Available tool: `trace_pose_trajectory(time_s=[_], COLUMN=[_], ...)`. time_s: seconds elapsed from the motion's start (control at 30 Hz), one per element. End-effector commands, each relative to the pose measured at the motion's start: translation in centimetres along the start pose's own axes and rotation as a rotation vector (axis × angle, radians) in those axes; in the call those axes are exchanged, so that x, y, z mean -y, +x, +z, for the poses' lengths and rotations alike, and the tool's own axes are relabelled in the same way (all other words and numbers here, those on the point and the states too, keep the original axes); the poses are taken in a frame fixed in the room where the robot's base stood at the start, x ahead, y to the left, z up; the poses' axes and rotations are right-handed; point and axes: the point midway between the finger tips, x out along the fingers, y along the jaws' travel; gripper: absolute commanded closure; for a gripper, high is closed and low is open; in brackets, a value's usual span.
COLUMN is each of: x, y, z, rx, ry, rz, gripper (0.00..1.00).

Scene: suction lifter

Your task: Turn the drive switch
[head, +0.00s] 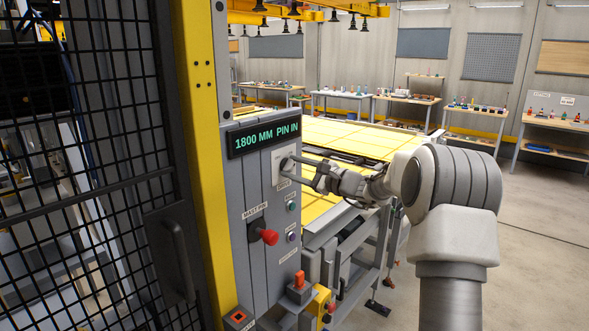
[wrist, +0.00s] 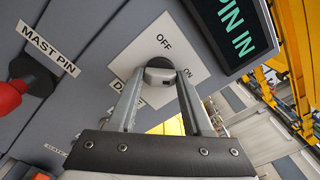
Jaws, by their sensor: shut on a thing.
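The drive switch (head: 284,163) is a round knob on a pale plate on the grey control panel. In the wrist view the knob (wrist: 160,67) is grey with a dark top, and the plate (wrist: 183,45) reads OFF above and ON to the right. My gripper (head: 289,168) reaches in from the right; in the wrist view its fingers (wrist: 161,80) lie on either side of the knob, shut on it. A finger partly covers the word starting with D. I cannot tell which mark the knob points to.
Above the switch a display (head: 264,137) reads "1800 MM PIN IN". A red mast pin knob (head: 268,236) sticks out lower left, also in the wrist view (wrist: 10,97). Small buttons (head: 292,206) sit below the switch. A yellow-topped table (head: 350,137) stands behind my arm.

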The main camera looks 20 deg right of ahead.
Motion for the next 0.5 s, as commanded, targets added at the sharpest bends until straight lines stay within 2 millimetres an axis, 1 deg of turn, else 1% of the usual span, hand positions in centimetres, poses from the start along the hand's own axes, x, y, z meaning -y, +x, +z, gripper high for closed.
trace_pose_trajectory(time_s=[0.27,0.5], x=[-0.35,-0.58], y=[-0.03,-0.03], z=[-0.37,-0.61], rx=[0.0,0.001], ry=[-0.061,-0.199], rz=[-0.001,-0.002], gripper=[1.0,1.0])
